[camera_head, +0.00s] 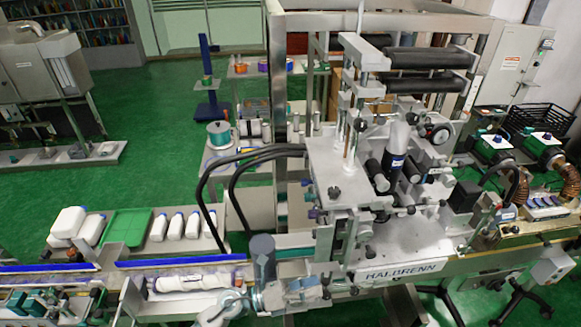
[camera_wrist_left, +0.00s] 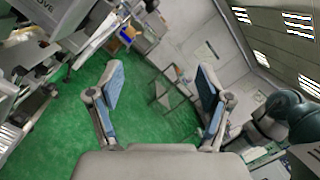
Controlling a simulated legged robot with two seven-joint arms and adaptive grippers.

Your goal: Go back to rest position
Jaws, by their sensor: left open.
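My left gripper (camera_head: 310,291) is at the lower middle of the head view, in front of the labelling machine (camera_head: 335,190). The left wrist view shows its two blue-padded fingers (camera_wrist_left: 160,85) spread wide with nothing between them. Beyond them is green floor. In the head view it is small and partly lost against the grey machine, so I cannot tell whether it touches anything there. My right gripper is not clearly seen in either view.
A conveyor with blue rails (camera_head: 180,263) runs along the left front. Behind it are white bottles (camera_head: 176,226) and a green tray (camera_head: 127,228). Black hoses (camera_head: 232,188) arch beside the machine. A black crate (camera_head: 540,118) is at right. Green floor (camera_head: 130,110) is open at left.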

